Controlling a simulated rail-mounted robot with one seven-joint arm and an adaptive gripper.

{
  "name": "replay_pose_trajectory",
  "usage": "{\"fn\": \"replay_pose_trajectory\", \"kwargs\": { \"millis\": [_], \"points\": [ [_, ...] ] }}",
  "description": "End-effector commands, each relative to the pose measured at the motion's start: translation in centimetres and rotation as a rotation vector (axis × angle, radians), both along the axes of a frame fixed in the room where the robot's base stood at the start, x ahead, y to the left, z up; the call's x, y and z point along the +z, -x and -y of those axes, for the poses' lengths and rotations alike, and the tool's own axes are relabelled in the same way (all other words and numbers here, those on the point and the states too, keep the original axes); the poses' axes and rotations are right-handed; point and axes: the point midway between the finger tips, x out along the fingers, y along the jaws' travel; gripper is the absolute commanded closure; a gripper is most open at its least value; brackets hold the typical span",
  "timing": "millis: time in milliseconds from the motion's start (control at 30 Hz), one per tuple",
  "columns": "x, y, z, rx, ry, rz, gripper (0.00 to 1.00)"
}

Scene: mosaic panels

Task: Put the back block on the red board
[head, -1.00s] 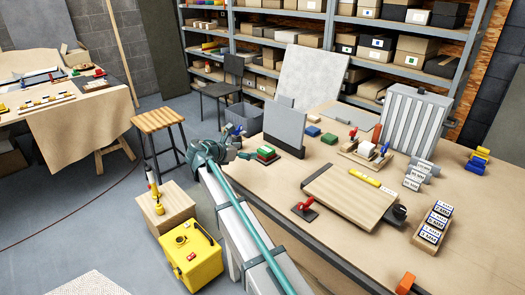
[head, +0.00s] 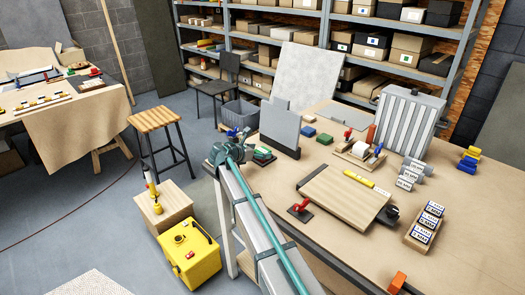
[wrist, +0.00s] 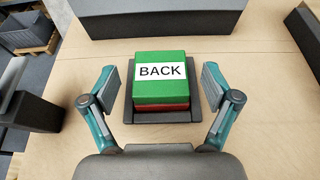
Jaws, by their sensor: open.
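The back block (wrist: 160,72) is green with a white label reading BACK. In the wrist view it sits on a red layer (wrist: 162,106) inside a shallow dark tray (wrist: 160,117). I cannot tell if that red layer is a separate piece. My gripper (wrist: 160,75) is open, with one finger on each side of the block and gaps on both sides. In the head view the block (head: 263,152) is at the table's left edge, beside my gripper (head: 243,147), which partly hides it. I cannot make out a separate red board.
A grey upright plate (head: 280,130) stands just behind the block. A blue block (head: 308,131) and another green block (head: 325,138) lie to its right. Bare table lies between.

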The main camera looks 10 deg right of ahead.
Motion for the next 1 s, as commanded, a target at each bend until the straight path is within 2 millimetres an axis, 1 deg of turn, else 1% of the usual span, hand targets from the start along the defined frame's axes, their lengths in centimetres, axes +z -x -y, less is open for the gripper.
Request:
{"fn": "replay_pose_trajectory", "kwargs": {
  "millis": [100,267,600,633,667,1000],
  "points": [
    [-0.18,-0.27,0.44,-0.001,0.0,0.0,0.12],
    [-0.23,-0.23,0.41,0.0,-0.001,0.001,0.12],
    [-0.22,-0.23,0.38,0.0,0.0,0.0,0.69],
    [-0.21,-0.23,0.38,0.0,0.0,0.0,0.72],
    [-0.21,-0.23,0.38,0.0,0.0,0.0,0.77],
    [0.04,-0.24,0.37,0.0,0.0,0.0,0.77]
  ]
}}
